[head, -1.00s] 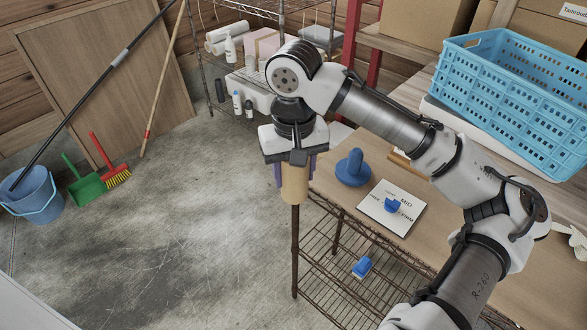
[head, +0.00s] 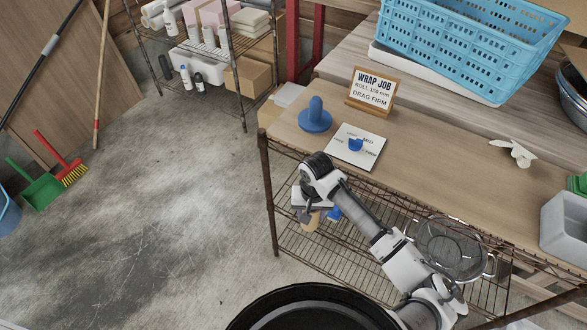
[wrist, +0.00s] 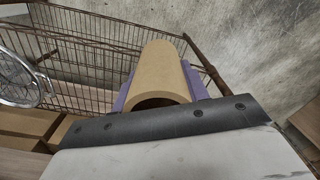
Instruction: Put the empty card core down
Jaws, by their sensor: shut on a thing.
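My gripper (wrist: 160,84) is shut on the card core (wrist: 163,66), a plain brown tube with purple finger pads on both sides of it in the wrist view. The tube's near end looks open and hollow. In the head view the core (head: 309,223) shows only partly under my wrist, below the table's front edge, against the lower wire shelf (head: 350,243). I cannot tell whether it touches the wires. A blue object (head: 334,214) shows close to its right.
A wire basket (head: 450,248) sits on the lower shelf at right. A dark round rim (head: 310,295) fills the bottom.

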